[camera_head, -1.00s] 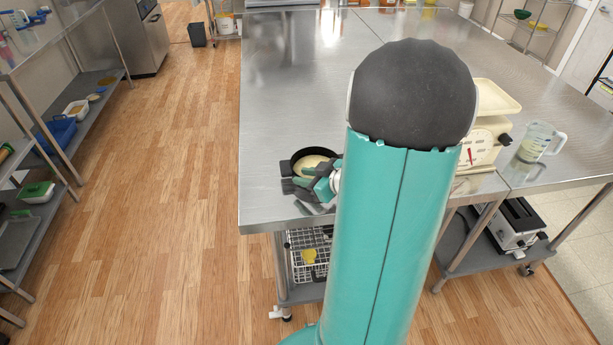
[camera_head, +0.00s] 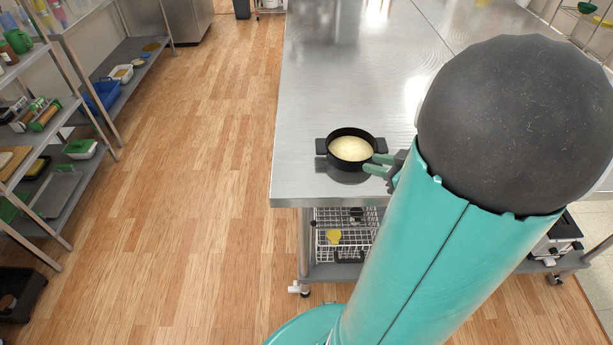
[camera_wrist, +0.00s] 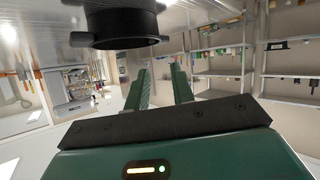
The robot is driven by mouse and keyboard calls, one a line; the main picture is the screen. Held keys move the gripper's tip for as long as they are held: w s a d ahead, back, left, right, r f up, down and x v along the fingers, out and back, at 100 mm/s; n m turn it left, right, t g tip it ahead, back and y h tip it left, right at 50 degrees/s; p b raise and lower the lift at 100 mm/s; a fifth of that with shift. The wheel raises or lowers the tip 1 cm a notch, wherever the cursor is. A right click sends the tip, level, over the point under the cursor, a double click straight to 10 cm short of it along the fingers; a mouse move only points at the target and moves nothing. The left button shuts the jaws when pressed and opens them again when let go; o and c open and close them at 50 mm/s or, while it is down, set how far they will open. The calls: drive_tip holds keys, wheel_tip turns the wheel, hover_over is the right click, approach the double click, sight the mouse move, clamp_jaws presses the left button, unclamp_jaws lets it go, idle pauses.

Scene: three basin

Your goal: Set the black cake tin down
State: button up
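The black cake tin (camera_head: 329,160) is round with stubby side handles and holds a pale cream filling. It sits upright on the steel table near the front left corner. My gripper (camera_head: 373,164) is just to its right, near the tin's right handle. In the wrist view, the dark tin (camera_wrist: 122,28) shows at the top, off to the side of the fingers. The two green fingers of my gripper (camera_wrist: 164,78) stand apart with nothing visible between them. My arm hides part of the table to the right.
The steel table (camera_head: 335,70) has clear room behind and left of the tin. A wire rack (camera_head: 345,235) is on the shelf below. Shelving with a blue bin (camera_head: 103,95) stands across the open wooden floor on the left.

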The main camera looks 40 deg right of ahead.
drive_tip(key=w+a+r+g+y, duration=0.2)
drive_tip(key=a+g, duration=0.1)
drive_tip(key=a, duration=0.6)
drive_tip(key=w+a+r+g+y, duration=0.15)
drive_tip(key=a+g, duration=0.25)
drive_tip(key=a, duration=0.6)
drive_tip(key=s+a+r+m+h, duration=0.3)
drive_tip(key=s+a+r+h, duration=0.1)
drive_tip(key=a, duration=0.6)
wheel_tip(320, 180, up, 2)
drive_tip(key=shift+a+r+h, duration=0.15)
drive_tip(key=shift+r+h, duration=0.1)
drive_tip(key=shift+h, duration=0.5)
drive_tip(key=shift+s+d, duration=0.1)
drive_tip(key=shift+d, duration=0.1)
